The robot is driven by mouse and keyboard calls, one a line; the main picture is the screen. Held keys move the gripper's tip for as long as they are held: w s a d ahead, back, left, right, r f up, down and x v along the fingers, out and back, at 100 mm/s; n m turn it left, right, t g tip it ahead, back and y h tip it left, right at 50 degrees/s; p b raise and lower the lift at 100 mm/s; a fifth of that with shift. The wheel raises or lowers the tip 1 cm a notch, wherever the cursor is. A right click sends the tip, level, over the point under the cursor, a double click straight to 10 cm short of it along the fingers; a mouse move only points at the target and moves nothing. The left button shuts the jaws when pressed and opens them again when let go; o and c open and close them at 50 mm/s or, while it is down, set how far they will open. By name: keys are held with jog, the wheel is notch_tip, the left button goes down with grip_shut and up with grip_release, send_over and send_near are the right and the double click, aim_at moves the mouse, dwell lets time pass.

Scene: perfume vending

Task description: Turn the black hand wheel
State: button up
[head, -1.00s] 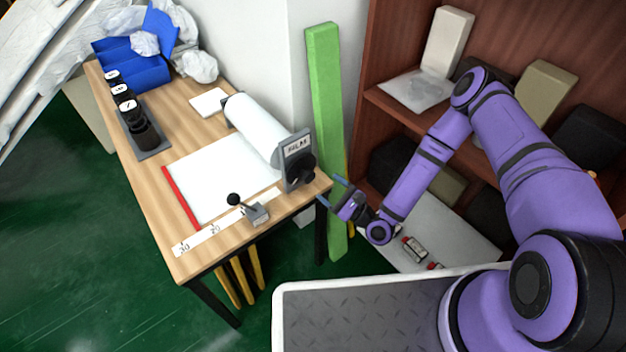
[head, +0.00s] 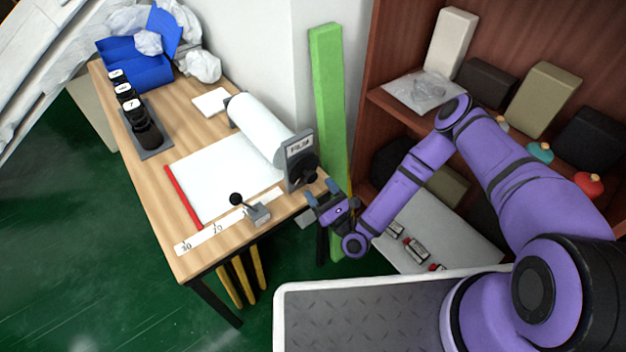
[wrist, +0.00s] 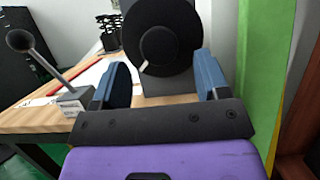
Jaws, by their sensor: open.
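The black hand wheel (head: 305,168) is on the front of the grey bracket (head: 300,147) at the end of the white paper roll, at the table's right edge. My gripper (head: 317,193) is open and empty, just in front of and slightly below the wheel. In the wrist view its two blue fingers (wrist: 161,84) are spread on either side of the wheel's lower part. I cannot tell whether they touch it.
A black ball-topped lever (head: 237,199) on a grey block stands left of the wheel, also in the wrist view (wrist: 20,41). White paper (head: 222,178) lies on the wooden table. A green post (head: 328,100) and brown shelf (head: 375,97) stand to the right.

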aim_at(313, 180)
jog(key=shift+x, duration=1.9)
jog(key=shift+c, duration=0.3)
jog(key=c, duration=0.9)
